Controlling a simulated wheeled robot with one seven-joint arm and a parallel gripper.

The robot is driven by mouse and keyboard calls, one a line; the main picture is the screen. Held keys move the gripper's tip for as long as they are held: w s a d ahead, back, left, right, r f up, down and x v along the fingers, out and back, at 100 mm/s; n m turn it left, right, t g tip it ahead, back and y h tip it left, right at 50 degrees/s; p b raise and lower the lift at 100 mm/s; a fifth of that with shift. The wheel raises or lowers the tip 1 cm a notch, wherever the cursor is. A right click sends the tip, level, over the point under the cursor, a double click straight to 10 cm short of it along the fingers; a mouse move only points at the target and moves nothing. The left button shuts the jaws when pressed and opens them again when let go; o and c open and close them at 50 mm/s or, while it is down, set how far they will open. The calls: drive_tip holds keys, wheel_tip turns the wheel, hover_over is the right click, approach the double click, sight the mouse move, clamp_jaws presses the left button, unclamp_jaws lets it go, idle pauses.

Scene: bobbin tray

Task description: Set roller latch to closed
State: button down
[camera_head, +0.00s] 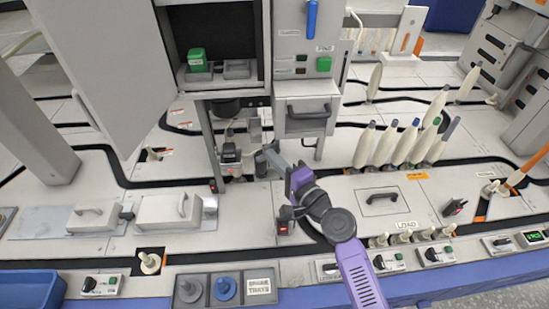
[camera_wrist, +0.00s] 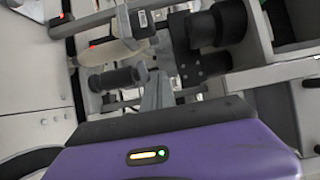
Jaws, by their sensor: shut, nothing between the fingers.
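My gripper (camera_head: 268,156) is shut and empty. It reaches in from the right at the small grey mechanism below the open cabinet, and its grey fingers (camera_wrist: 156,92) show in the wrist view. A black roller-like part (camera_head: 230,152) stands at this mechanism, just left of my fingertips. In the wrist view, a black cylinder on a grey bracket (camera_wrist: 116,78) lies just left of the fingers. I cannot tell for sure which part is the roller latch, whether it is open or closed, or whether my fingers touch it.
The open cabinet (camera_head: 265,45) overhangs the mechanism, with its door (camera_head: 110,70) swung left. A drawer box with a handle (camera_head: 305,108) hangs at its right. Several pale spindles (camera_head: 388,147) stand to the right. Black track lines cross the deck. Trays line the front edge.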

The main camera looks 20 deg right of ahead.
drive_tip(key=shift+w+a, duration=0.2)
drive_tip(key=shift+a, duration=0.05)
drive_tip(key=shift+w+a, duration=0.65)
drive_tip(key=shift+w, duration=0.15)
drive_tip(key=shift+w+a, duration=0.1)
idle(0.4)
